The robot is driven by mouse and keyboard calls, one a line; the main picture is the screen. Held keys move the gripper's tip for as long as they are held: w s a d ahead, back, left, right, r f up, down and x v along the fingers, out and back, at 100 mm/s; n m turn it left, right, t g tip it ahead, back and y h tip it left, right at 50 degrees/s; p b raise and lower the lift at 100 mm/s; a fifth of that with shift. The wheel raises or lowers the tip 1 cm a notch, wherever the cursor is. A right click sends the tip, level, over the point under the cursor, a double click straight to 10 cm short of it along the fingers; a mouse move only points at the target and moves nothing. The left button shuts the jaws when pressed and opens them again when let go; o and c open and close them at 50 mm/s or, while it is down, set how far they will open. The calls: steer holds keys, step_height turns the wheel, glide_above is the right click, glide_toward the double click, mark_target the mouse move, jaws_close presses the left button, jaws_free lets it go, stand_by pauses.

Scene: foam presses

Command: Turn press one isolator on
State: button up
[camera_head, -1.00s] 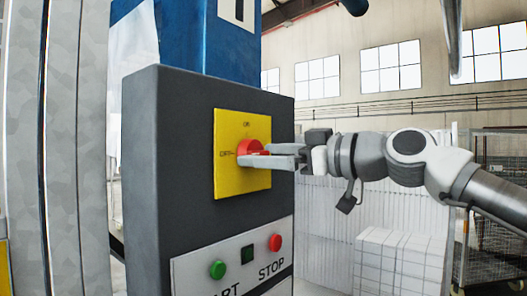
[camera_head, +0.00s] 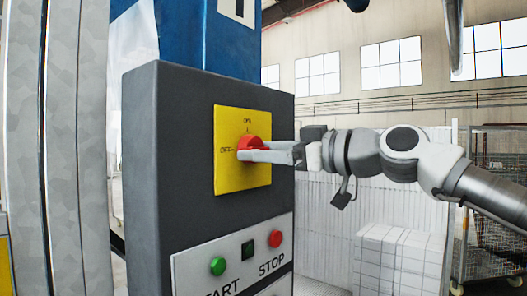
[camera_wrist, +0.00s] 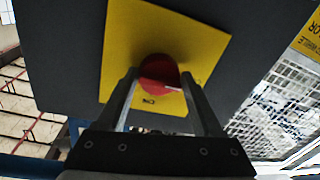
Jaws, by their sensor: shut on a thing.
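The isolator is a red rotary knob (camera_head: 249,143) on a yellow plate (camera_head: 229,178) marked ON at the top and OFF at the left. The plate is on the front of a dark grey control box (camera_head: 170,130). My gripper (camera_head: 246,155) reaches in from the right, its fingers at the knob. In the wrist view the red knob (camera_wrist: 159,72) sits between my two fingertips (camera_wrist: 160,82), on the yellow plate (camera_wrist: 190,38). My gripper is shut on the knob. The fingers partly hide the knob's handle, so its exact angle is hard to tell.
Below the plate is a panel (camera_head: 250,262) with a green START button (camera_head: 218,267), a dark square (camera_head: 248,249) and a red STOP button (camera_head: 275,238). A grey post (camera_head: 60,150) stands at the left. White stacked blocks (camera_head: 395,262) and a wire cage (camera_head: 490,240) are behind my arm.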

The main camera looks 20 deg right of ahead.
steer(key=shift+s+a+f+m+t+h+b, duration=0.1)
steer(key=shift+m+t+b, duration=0.2)
steer(key=shift+m+b, duration=1.85)
steer(key=shift+w+a+f+m+t+h+b, duration=0.15)
steer(key=shift+m+t, duration=0.15)
steer(key=shift+m, duration=3.9)
steer(key=shift+s+d+m+t+h+b, duration=0.25)
steer(key=shift+m+b, duration=0.9)
steer(key=shift+m, duration=2)
steer(key=shift+w+a, duration=0.1)
steer(key=shift+a, duration=0.1)
steer(key=o, duration=1.3)
steer(key=shift+r, duration=0.1)
steer(key=shift+d, duration=0.1)
